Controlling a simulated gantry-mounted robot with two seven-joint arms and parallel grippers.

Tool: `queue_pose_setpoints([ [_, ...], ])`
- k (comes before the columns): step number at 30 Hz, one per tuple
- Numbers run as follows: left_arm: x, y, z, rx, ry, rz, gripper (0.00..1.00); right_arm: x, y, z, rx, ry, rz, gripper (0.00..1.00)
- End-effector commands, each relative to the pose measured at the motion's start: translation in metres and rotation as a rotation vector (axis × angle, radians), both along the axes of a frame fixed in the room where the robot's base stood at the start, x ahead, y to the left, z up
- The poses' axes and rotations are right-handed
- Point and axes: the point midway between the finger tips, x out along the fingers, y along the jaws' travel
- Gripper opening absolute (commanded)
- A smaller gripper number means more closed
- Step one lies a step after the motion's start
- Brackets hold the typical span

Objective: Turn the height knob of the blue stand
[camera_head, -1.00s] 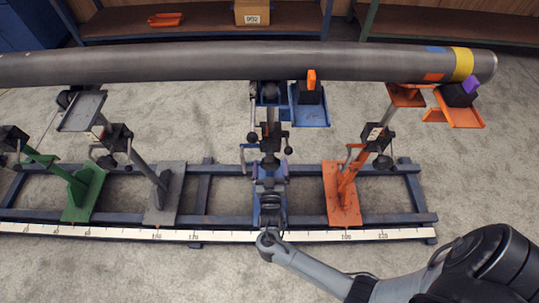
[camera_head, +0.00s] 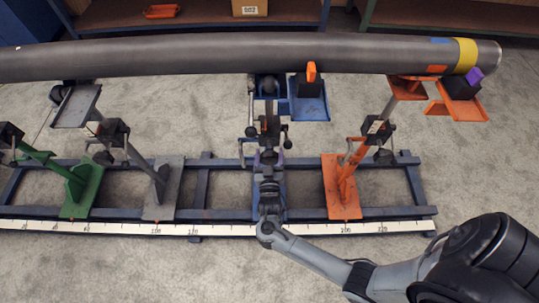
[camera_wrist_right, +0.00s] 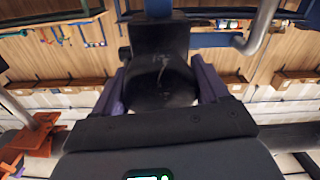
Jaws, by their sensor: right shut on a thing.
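The blue stand (camera_head: 280,193) stands in the middle of the rail frame, under the pipe, with its base partly covered by my right wrist. Its black knob (camera_wrist_right: 160,82) fills the space between the purple fingers in the right wrist view. My right gripper (camera_head: 269,153) reaches the stand from the front and is shut on the knob. It also shows in the right wrist view (camera_wrist_right: 162,92), with a finger on each side of the knob. In the head view the knob is mostly hidden by the gripper. My left gripper is not in view.
A long grey pipe (camera_head: 200,57) with a yellow band lies across the back. An orange stand (camera_head: 342,190) is to the right, and grey (camera_head: 165,190) and green (camera_head: 82,192) stands are to the left. A white scale (camera_head: 120,229) runs along the front. A bent handle (camera_head: 242,146) sits close beside the gripper.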

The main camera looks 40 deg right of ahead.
Motion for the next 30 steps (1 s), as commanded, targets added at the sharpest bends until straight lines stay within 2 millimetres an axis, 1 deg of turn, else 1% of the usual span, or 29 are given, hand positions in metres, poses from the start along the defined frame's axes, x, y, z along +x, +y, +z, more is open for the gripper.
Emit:
queue_pose_setpoints([
  [5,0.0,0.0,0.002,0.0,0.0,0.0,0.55,0.0,0.0,0.001,-0.008,0.007,0.0,0.44],
  [11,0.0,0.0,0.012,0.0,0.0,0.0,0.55,0.0,0.0,0.003,-0.058,0.051,0.0,0.43],
  [21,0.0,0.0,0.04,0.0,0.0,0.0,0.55,0.0,0.0,0.003,-0.242,0.214,0.0,0.43],
  [30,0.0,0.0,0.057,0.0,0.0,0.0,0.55,0.0,0.0,0.002,-0.406,0.354,0.001,0.43],
])
